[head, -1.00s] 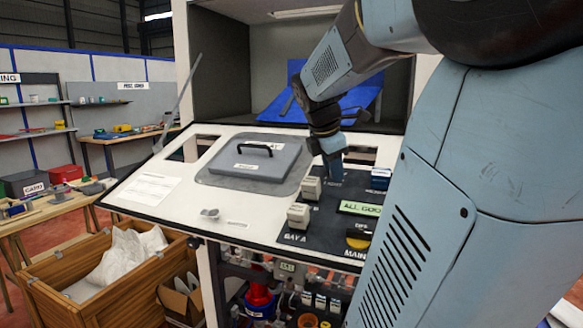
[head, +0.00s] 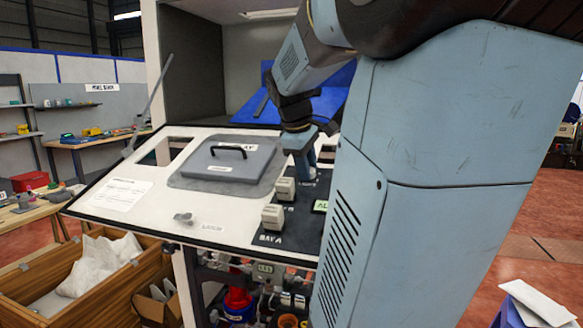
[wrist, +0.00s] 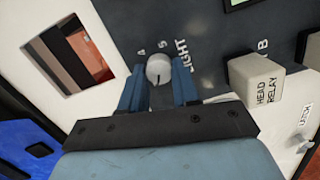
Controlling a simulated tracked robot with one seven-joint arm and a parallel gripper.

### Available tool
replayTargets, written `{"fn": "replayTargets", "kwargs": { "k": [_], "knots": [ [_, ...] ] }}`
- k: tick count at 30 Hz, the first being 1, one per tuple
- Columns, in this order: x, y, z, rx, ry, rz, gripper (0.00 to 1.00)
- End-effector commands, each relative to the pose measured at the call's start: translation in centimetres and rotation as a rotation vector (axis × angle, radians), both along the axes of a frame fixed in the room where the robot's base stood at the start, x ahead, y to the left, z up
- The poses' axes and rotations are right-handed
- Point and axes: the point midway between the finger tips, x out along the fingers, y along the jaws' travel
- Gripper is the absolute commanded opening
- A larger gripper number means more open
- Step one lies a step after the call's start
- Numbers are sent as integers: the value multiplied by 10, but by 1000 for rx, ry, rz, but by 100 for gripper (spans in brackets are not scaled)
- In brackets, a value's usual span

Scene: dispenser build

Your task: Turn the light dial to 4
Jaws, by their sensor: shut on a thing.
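The light dial (wrist: 158,70) is a small, round, pale knob on the dark control panel, beside the word LIGHT in the wrist view. The marks 4 and 5 show just beyond it. A dark line is on the knob's near side, but I cannot tell which number it points to. My gripper (wrist: 158,78) has one blue finger on each side of the dial and is shut on it. In the head view my gripper (head: 304,168) points down at the panel's far part, and the dial is hidden there.
A head relay block (wrist: 257,78) stands close to the right of my gripper in the wrist view. In the head view, a grey lid with a black handle (head: 228,150) lies left of my gripper. A wooden crate (head: 85,285) stands at lower left.

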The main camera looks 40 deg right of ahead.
Motion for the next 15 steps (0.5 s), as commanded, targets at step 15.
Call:
{"fn": "replayTargets", "kwargs": {
  "k": [15],
  "knots": [
    [0,-2,1,103,-151,-455,0]
  ]
}}
